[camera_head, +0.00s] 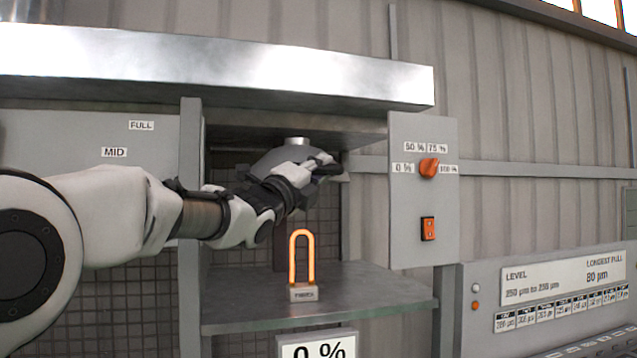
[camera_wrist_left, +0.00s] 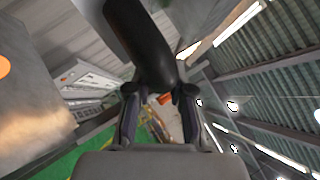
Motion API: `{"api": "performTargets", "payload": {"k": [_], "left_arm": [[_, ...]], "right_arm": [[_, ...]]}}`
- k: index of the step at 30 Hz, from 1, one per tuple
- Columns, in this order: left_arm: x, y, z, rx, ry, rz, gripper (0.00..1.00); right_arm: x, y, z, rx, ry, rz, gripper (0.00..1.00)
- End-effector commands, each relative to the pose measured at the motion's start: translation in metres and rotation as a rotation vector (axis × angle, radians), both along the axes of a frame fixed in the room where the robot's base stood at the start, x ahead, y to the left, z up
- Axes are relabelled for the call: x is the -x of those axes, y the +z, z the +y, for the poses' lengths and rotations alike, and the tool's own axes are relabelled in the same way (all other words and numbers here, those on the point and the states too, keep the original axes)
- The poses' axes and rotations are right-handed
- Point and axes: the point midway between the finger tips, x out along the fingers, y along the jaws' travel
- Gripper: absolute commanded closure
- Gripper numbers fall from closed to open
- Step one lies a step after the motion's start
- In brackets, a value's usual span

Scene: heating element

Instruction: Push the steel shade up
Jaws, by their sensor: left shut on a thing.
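The steel shade (camera_head: 266,160) is a grey sloped hood under the top of the open bay, with a bright round collar (camera_head: 295,142) above it. My left gripper (camera_head: 322,168) is at its right front edge, and my wrist hides part of it. In the left wrist view, a dark rounded bar (camera_wrist_left: 145,42), seemingly the shade's handle, lies between the fingers (camera_wrist_left: 160,102), which are shut on it. Below the shade, an orange glowing loop element (camera_head: 302,258) stands upright on a small labelled block (camera_head: 303,293). My right gripper is not in view.
The grey shelf (camera_head: 370,292) lies below, mostly bare. A side panel at right carries an orange dial (camera_head: 429,168) and an orange switch (camera_head: 428,229). A thick metal ledge (camera_head: 220,70) runs overhead. A display reading 0 % (camera_head: 318,347) is below the shelf.

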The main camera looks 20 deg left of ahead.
Motion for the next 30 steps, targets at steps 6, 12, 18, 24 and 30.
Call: {"api": "performTargets", "payload": {"k": [6,12,18,24,30], "left_arm": [[0.001,0.072,0.000,0.001,0.000,-0.008,1.00],[0.001,0.087,0.000,0.002,0.000,-0.007,1.00],[0.002,0.088,0.001,0.003,-0.001,-0.011,1.00],[0.003,0.088,0.001,0.003,-0.001,-0.011,0.53],[0.002,0.086,0.000,0.002,0.000,-0.006,0.53]], "right_arm": [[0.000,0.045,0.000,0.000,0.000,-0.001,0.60],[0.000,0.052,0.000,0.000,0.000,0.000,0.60],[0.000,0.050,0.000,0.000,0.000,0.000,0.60],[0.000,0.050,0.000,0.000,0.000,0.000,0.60],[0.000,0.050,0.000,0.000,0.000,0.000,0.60]]}}
